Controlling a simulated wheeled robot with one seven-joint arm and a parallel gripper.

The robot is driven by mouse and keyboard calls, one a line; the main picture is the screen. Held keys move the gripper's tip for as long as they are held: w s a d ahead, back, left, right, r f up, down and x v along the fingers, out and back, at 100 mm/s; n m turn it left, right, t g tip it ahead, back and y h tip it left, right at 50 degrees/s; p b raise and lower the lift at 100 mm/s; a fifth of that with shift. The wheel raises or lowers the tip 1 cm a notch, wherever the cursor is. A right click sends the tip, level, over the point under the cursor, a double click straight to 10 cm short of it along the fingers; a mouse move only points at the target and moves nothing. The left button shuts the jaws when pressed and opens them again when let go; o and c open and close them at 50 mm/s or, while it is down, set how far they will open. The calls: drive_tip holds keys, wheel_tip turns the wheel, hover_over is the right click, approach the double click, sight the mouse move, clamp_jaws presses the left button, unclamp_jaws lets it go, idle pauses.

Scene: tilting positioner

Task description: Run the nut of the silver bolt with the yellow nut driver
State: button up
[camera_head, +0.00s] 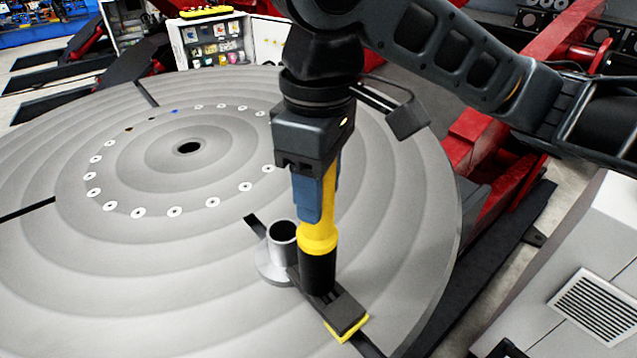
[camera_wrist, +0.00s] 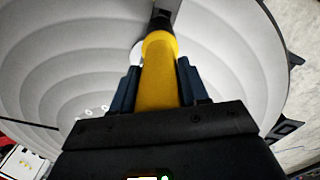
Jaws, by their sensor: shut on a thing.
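My gripper (camera_head: 316,190) is shut on the yellow nut driver (camera_head: 318,232), which is held upright with its black socket end (camera_head: 318,271) pointing down. The socket end stands over a dark clamp bar (camera_head: 341,307) on the turntable and hides what is under it. The silver bolt and its nut do not show. In the wrist view the yellow shaft (camera_wrist: 159,80) runs away between my gripper's blue fingers (camera_wrist: 158,85), and its black end (camera_wrist: 160,22) meets the dark bar.
The large grey round table (camera_head: 100,270) has a ring of several small white-rimmed holes. A grey flanged tube (camera_head: 282,240) stands just left of the driver. A yellow block (camera_head: 346,328) lies under the bar's outer end. Red machine frames (camera_head: 480,140) stand right of the table.

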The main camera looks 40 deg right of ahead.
drive_tip(key=shift+f, duration=0.15)
wheel_tip(320, 180, up, 3)
drive_tip(key=shift+f+p, duration=0.2)
drive_tip(key=shift+p, duration=0.8)
drive_tip(key=shift+r, duration=3.45)
drive_tip(key=shift+f, duration=0.1)
